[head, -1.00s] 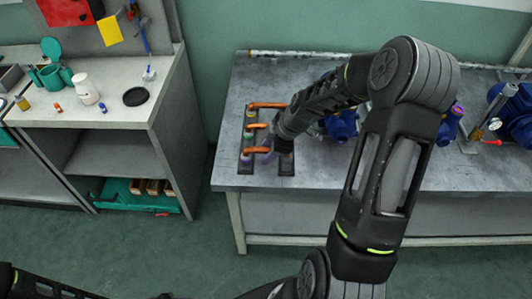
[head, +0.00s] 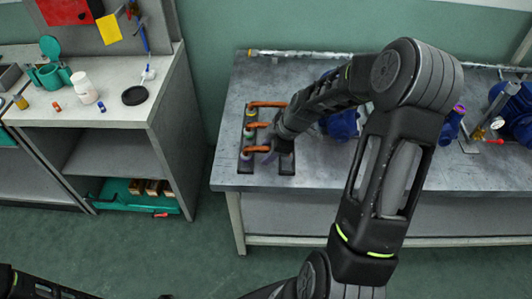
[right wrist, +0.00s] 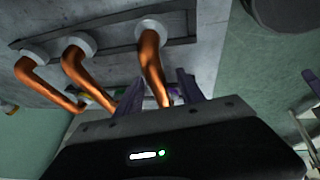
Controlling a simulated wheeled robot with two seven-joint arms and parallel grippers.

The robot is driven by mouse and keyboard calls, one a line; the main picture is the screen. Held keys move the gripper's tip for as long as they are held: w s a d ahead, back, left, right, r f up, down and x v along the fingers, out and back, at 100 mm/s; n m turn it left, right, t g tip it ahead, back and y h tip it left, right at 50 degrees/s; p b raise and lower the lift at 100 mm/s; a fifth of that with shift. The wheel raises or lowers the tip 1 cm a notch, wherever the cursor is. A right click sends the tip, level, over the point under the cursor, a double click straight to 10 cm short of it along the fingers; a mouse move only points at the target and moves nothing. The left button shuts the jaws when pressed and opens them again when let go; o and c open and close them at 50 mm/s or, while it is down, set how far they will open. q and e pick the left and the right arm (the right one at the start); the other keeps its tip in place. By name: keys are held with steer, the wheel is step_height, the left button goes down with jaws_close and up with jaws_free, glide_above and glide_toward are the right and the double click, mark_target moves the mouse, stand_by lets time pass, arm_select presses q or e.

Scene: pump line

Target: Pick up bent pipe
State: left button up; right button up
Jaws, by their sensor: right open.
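Three bent copper-orange pipes lie side by side on a dark rack at the left end of the grey workbench: a back bent pipe (head: 268,104), a middle bent pipe (head: 257,125) and a front bent pipe (head: 254,149). My right gripper (head: 270,156) is at the front pipe's right end, partly hidden by its own wrist. In the right wrist view, the open fingers (right wrist: 156,92) stand on either side of the rightmost pipe (right wrist: 151,58), whose lower part runs between them. I cannot tell whether they touch it. My left gripper is out of view.
The rack (head: 286,165) has two dark bars. Blue pumps (head: 341,124) stand on the workbench (head: 330,177) to the right of the rack, partly behind my right arm. A side bench (head: 118,112) with a white bottle (head: 84,87) and a black disc stands at left, across a floor gap.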

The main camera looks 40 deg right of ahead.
steer(key=shift+c, duration=0.6)
jaws_close()
stand_by(0.9)
